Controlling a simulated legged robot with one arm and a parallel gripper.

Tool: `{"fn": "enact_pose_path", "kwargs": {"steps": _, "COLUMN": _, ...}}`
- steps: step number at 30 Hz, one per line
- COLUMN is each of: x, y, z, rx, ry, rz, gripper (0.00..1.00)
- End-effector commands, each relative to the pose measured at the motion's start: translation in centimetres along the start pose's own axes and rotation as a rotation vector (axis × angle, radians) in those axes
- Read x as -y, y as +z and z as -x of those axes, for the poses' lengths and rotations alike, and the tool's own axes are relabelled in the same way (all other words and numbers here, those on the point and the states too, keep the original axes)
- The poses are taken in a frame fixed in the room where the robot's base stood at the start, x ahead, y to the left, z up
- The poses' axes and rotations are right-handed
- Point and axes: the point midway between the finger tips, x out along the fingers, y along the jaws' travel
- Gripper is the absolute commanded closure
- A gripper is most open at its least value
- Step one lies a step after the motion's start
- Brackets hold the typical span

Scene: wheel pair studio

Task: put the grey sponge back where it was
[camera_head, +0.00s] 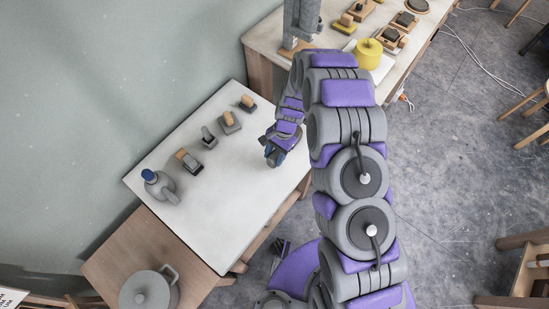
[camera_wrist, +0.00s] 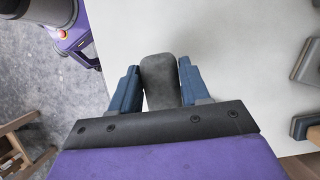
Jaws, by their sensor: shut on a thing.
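My gripper (camera_head: 273,155) is over the right part of the white-topped table, near its right edge. In the wrist view my gripper (camera_wrist: 160,88) has its two blue fingers on either side of the grey sponge (camera_wrist: 160,76), and is shut on it. The sponge is a rounded, dark grey block. White tabletop shows around it; I cannot tell whether it touches the surface. In the head view my gripper hides the sponge.
On the white table (camera_head: 235,175) a row of items runs along the wall side: a blue-capped grey bottle (camera_head: 158,186), a grey block with a wooden part (camera_head: 188,161), a small grey item (camera_head: 208,138) and wood-topped brushes (camera_head: 229,122). A grey pot (camera_head: 148,291) stands lower left. The tabletop's middle is clear.

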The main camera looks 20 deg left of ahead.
Motion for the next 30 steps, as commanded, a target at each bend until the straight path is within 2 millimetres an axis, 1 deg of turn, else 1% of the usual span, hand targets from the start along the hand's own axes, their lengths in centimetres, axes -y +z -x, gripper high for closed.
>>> {"fn": "enact_pose_path", "kwargs": {"steps": 5, "x": 0.3, "y": -0.4, "z": -0.1, "rx": 0.0, "ry": -0.001, "rz": 0.001, "gripper": 0.88}}
{"fn": "enact_pose_path", "kwargs": {"steps": 13, "x": 0.1, "y": -1.6, "z": -3.0, "rx": 0.002, "ry": 0.0, "rz": 0.002, "gripper": 0.88}}
{"fn": "enact_pose_path", "kwargs": {"steps": 23, "x": 0.3, "y": -1.7, "z": -3.3, "rx": 0.0, "ry": 0.001, "rz": 0.001, "gripper": 0.88}}
{"fn": "enact_pose_path", "kwargs": {"steps": 24, "x": 0.3, "y": -1.7, "z": -3.2, "rx": 0.0, "ry": 0.001, "rz": 0.001, "gripper": 0.5}}
{"fn": "enact_pose_path", "kwargs": {"steps": 30, "x": 0.2, "y": -1.7, "z": -3.2, "rx": 0.0, "ry": -0.001, "rz": 0.001, "gripper": 0.31}}
